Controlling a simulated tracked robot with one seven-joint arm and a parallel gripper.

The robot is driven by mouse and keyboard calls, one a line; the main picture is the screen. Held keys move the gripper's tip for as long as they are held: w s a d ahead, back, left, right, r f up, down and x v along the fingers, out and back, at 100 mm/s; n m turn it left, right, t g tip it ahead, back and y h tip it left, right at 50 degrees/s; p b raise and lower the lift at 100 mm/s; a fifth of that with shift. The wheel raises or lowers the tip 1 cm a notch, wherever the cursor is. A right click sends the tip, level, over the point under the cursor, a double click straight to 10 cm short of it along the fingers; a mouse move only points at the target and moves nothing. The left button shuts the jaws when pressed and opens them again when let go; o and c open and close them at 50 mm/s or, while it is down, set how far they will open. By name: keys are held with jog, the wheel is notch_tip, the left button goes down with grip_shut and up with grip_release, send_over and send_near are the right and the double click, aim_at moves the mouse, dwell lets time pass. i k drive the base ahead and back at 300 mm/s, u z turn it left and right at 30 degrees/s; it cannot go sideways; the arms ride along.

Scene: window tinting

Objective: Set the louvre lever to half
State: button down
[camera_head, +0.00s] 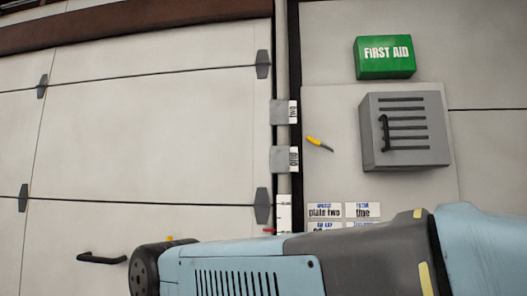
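A small lever with a yellow end (313,140) and a dark end is on the pale wall panel (335,110). It lies tilted, its yellow end up and left and its dark end down and right. Right of it is a grey box (432,158) with several dark horizontal slots and an upright black handle (385,133) on its left side. I cannot tell for sure which of the two is the louvre lever. I see no scale marks beside either. My arm crosses the bottom of the view, below both, and my gripper is not in view.
A green first aid box (385,57) is above the grey box. Two small grey blocks with labels (279,112) (279,159) are by the door edge. Printed labels (324,210) sit low on the panel, partly hidden by my arm. A large pale door (150,120) with a black handle (101,258) fills the left.

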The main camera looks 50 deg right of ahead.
aim_at(313, 141)
jog(key=u, duration=0.95)
jog(key=i, duration=0.1)
jog(key=z, duration=2.65)
jog(key=k, duration=0.5)
jog(key=z, duration=0.3)
jog(key=i, duration=0.5)
jog(key=u, duration=0.05)
